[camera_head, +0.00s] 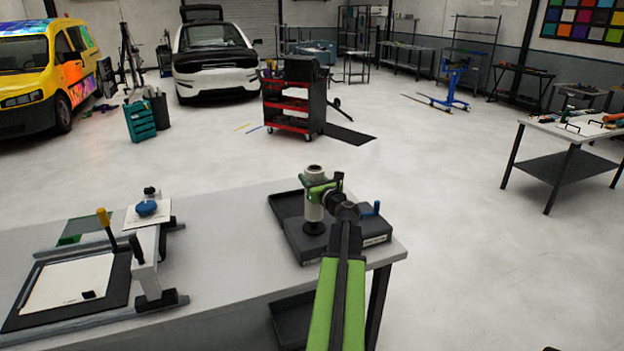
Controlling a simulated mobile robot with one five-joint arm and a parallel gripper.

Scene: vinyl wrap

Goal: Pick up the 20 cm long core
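A pale, upright cylinder with a round opening in its top, apparently the core (314,212), stands at the dark tray on the workbench. Its foot meets a black round piece. My green and black arm reaches up from the bottom of the head view. My gripper (323,187) is at the upper part of the cylinder, with a green part crossing in front of it. The fingers are small and partly hidden, so I cannot tell whether they close on it. The cylinder's length cannot be read.
The dark tray (288,206) has a labelled block (372,241) and a blue handle (371,209) beside my wrist. A cutting fixture with a white sheet (68,282) and a blue round object (146,208) lie left. The bench (225,240) is bare between them.

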